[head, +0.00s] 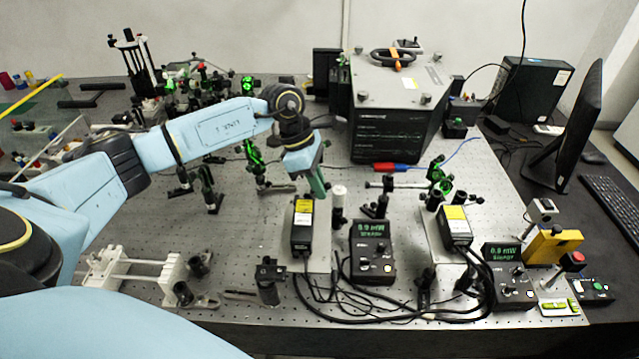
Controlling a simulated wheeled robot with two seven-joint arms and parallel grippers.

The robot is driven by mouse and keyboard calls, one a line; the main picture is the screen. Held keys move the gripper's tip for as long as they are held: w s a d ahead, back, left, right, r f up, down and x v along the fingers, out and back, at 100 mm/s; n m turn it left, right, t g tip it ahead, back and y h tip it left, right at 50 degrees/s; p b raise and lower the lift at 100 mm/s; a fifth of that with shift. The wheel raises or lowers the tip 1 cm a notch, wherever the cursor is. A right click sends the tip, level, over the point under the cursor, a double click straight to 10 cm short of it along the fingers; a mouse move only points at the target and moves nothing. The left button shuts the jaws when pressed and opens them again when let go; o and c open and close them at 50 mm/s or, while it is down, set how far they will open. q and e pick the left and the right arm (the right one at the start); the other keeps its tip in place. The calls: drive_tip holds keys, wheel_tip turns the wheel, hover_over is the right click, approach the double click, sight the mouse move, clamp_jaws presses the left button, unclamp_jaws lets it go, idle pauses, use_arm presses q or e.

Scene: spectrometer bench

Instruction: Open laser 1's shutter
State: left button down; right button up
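Two black laser boxes with yellow and white labels stand on the bench. The left laser box (302,230) is near the middle of the picture, and the right laser box (455,226) is farther right. I cannot read which is laser 1. My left gripper (319,190) points down at the far end of the left box, close above or behind it; contact and finger opening cannot be made out. No shutter is clearly distinguishable. A control unit with a lit green display (372,250) stands right of the left box; a second control unit (507,277) is farther right. My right gripper is out of view.
A white post (339,200) stands close right of my gripper. Black cables (350,308) run along the front. Optical mounts (205,185) stand behind and left. A large dark instrument (398,125) is at the back. A yellow box (553,245) and red-button box (572,262) are at right.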

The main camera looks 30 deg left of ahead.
use_arm(q)
drive_tip(key=shift+d, duration=0.1)
drive_tip(key=shift+w+d+g+y, duration=0.3)
drive_tip(key=shift+d+g+y, duration=0.25)
drive_tip(key=shift+y, duration=0.35)
drive_tip(key=shift+w+d+f+g+y+b, duration=0.15)
drive_tip(key=shift+f+g+y+b, duration=0.1)
drive_tip(key=shift+g+y, duration=0.25)
drive_tip(key=shift+w+d+f+g+y+b, duration=0.1)
drive_tip(key=shift+f+g+y+b, duration=0.15)
drive_tip(key=shift+y, duration=0.45)
drive_tip(key=shift+s, duration=0.1)
drive_tip(key=c, duration=1.5)
unclamp_jaws()
drive_tip(key=shift+d, duration=0.15)
drive_tip(key=shift+c, duration=0.2)
wheel_tip(320, 180, up, 13)
drive_tip(key=w+b, duration=0.1)
drive_tip(key=w, duration=0.1)
drive_tip(key=shift+w+b, duration=0.35)
drive_tip(key=shift+w, duration=0.05)
